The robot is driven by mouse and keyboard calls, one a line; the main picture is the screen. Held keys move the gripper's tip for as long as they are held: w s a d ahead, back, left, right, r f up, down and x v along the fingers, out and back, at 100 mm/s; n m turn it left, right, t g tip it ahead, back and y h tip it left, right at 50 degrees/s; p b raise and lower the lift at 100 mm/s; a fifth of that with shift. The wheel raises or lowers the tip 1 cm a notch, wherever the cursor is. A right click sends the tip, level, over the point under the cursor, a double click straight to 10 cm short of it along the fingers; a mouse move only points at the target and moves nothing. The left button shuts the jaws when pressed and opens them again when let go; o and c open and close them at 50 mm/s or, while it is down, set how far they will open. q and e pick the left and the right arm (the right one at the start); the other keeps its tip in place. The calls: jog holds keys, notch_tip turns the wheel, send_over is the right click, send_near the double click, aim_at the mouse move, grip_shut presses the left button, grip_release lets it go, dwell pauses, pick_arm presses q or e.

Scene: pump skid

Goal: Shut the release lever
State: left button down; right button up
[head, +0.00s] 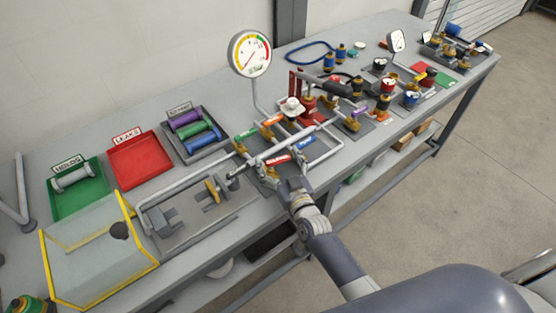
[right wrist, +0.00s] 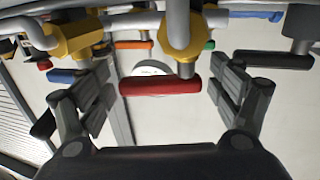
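A red lever handle (head: 278,160) sits on a yellow valve body at the front of the grey pipework on the bench. It lies crosswise in the right wrist view (right wrist: 160,86), under its yellow valve body (right wrist: 180,38). I cannot read a label that marks it as the release lever. My right gripper (head: 284,176) is at the front of the pipework, close to this handle. In the right wrist view its fingers (right wrist: 160,92) are spread wide, one on each side of the red handle, with a gap on both sides. My left gripper is not in view.
Blue (head: 305,171), green (head: 245,135) and orange (head: 272,121) handles sit close by on the same pipes. A round gauge (head: 249,53) stands behind. To the left are a clear yellow-edged guard (head: 95,265), a red tray (head: 140,162) and a green tray (head: 88,205).

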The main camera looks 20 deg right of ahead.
jog(key=c, duration=1)
jog(key=shift+o, duration=0.2)
jog(key=n+y+b, duration=0.2)
jog(key=shift+w+y+b, duration=0.3)
jog(key=shift+y+b, duration=0.1)
jog(key=shift+a+r+n+g+y+b, duration=0.1)
jog(key=shift+n+g+y+b, duration=0.5)
jog(key=shift+y+b, duration=0.35)
jog(key=o, duration=1.1)
